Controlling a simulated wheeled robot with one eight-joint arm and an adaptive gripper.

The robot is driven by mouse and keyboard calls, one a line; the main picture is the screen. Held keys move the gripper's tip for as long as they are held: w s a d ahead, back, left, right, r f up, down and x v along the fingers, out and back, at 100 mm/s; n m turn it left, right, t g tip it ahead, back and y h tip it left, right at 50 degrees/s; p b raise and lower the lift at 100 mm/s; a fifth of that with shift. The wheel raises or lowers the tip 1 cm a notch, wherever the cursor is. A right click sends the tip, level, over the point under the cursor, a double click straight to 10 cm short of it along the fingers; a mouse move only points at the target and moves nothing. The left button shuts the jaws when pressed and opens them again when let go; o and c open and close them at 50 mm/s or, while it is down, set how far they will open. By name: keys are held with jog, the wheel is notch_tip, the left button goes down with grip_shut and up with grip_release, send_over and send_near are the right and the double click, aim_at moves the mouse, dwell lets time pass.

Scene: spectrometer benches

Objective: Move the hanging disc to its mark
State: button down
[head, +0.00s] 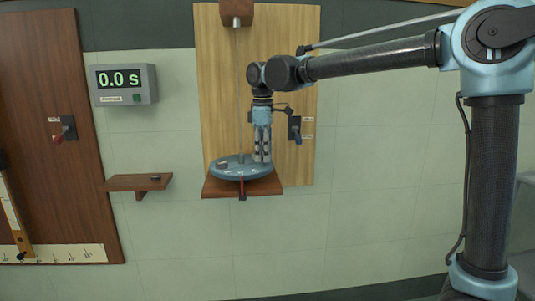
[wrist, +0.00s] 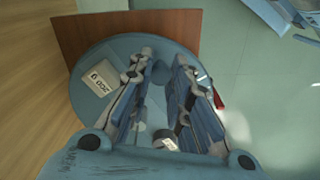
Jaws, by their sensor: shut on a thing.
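The hanging disc (head: 228,174) is round and blue-grey, with marks near its front edge. It sits level below a thin wire, just over a brown shelf (head: 212,190). A red pointer (head: 241,186) stands at the shelf's front edge, by the disc's rim. My gripper (head: 262,160) points down over the disc's right part. In the wrist view the disc (wrist: 88,103) lies beneath my gripper (wrist: 160,68). Its fingers are closed in on a blue upright peg of the disc, mostly hidden between them. The pointer shows red (wrist: 217,100) beside the right finger.
A labelled block (wrist: 98,79) and a small dark weight (wrist: 165,140) sit on the disc. A wooden backboard (head: 222,90) stands behind, with a lever switch (head: 296,130) at right. A timer (head: 126,84) reads 0.0 s. A small wall shelf (head: 138,183) is at left.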

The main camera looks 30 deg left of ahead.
jog(key=shift+w, duration=0.1)
jog(key=c, duration=1.4)
grip_release()
jog(key=shift+c, duration=0.2)
notch_tip(320, 180, up, 12)
